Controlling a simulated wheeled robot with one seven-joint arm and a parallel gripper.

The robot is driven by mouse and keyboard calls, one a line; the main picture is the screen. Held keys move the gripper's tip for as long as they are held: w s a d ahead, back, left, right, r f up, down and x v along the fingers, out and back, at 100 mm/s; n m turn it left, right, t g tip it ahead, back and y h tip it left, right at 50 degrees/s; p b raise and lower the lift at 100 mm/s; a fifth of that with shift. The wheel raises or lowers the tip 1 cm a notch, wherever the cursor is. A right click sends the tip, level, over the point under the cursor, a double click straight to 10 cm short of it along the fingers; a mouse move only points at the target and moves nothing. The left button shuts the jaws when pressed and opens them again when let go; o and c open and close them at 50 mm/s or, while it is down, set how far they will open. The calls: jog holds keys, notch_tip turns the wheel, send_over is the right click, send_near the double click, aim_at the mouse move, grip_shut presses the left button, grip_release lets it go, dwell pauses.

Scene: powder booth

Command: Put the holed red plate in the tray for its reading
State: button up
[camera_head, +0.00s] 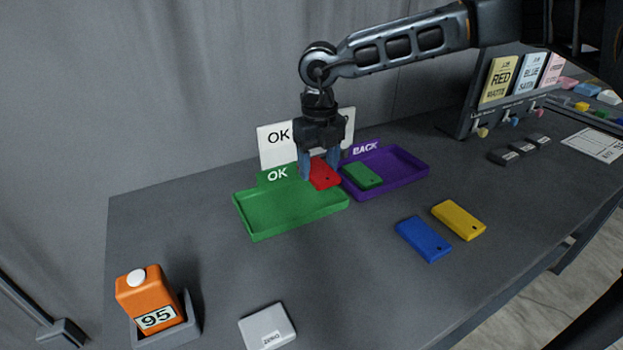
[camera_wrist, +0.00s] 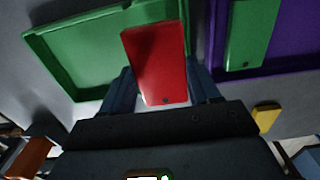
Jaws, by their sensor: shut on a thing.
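The red plate (camera_head: 323,174) has a small dark hole near one end. My gripper (camera_head: 320,168) is shut on it and holds it above the right rear of the green OK tray (camera_head: 262,233). In the wrist view the red plate (camera_wrist: 157,62) lies between the two blue fingers, and the green tray (camera_wrist: 50,45) is behind it and to its left. The purple BACK tray (camera_head: 412,178) stands to the right. A green holed plate (camera_head: 362,176) lies in it at its left side. An orange gauge (camera_head: 148,292) reading 95 sits in a grey cradle at the front left.
A blue plate (camera_head: 424,238) and a yellow plate (camera_head: 459,219) lie on the grey table right of centre. A grey-white ZERO block (camera_head: 267,327) lies at the front. White cards stand behind the trays. Sample cards (camera_head: 500,78) stand at the back right. The table's middle is clear.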

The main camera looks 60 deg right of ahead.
aim_at(312, 196)
jog(key=shift+w+a+f, duration=0.4)
jog(key=shift+w+a, duration=0.05)
jog(key=shift+a, duration=0.05)
jog(key=shift+f, duration=0.2)
jog(key=shift+f+p, duration=0.55)
jog(key=shift+f, duration=1.3)
jog(key=shift+f, duration=0.2)
jog(key=o, duration=1.2)
jog(key=shift+r, duration=0.1)
notch_tip(312, 196, up, 12)
jog(key=shift+r+b, duration=0.1)
jog(key=shift+b, duration=0.65)
